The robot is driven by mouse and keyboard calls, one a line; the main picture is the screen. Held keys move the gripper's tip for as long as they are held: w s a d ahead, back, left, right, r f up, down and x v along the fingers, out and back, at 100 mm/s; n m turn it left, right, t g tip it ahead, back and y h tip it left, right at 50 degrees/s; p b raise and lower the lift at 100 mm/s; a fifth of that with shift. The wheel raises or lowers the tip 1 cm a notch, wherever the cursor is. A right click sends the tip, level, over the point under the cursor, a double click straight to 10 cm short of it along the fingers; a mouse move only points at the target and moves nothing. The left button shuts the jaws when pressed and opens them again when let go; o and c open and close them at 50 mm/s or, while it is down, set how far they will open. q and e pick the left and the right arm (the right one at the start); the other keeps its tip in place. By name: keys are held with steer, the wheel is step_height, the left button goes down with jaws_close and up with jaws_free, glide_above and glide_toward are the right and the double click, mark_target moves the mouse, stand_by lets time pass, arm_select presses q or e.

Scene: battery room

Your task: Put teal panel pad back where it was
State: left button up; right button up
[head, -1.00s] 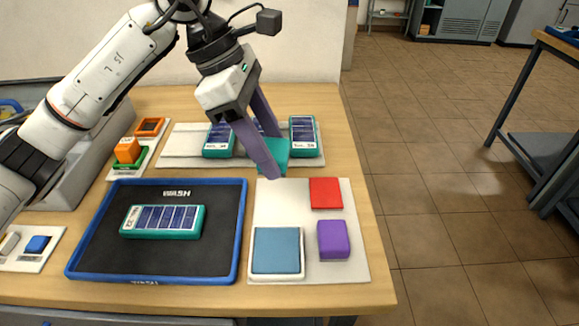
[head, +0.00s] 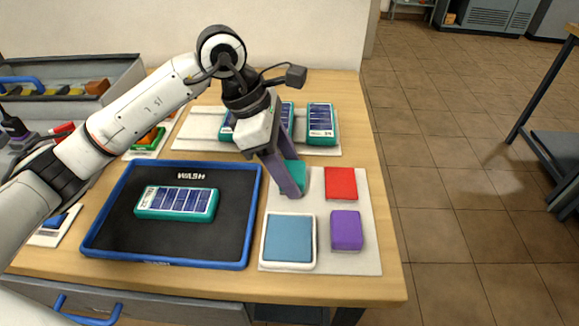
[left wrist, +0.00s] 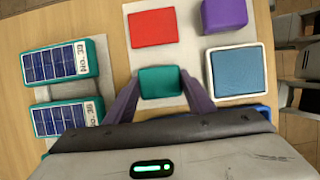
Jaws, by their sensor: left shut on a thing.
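The teal panel pad (head: 301,176) is between the fingers of my left gripper (head: 294,180), which is shut on it. It is at the back left corner of the white board (head: 358,256), left of the red pad (head: 341,184) and behind the blue pad (head: 289,238). The finger in front hides part of it. In the left wrist view the teal pad (left wrist: 160,80) lies flat between both fingertips, over the board's pale surface. I cannot tell whether it touches the board. A purple pad (head: 346,231) is at the front right of the board. My right gripper is not in view.
A blue-rimmed wash tray (head: 254,214) with one teal solar-panel block (head: 176,203) is left of the board. More panel blocks (head: 321,124) stand on a pale strip behind. The table's right edge is close to the board.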

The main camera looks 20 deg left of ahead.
arm_select(q)
steer(key=shift+f, duration=0.1)
steer(key=o, duration=1)
steer(key=v, duration=1.2)
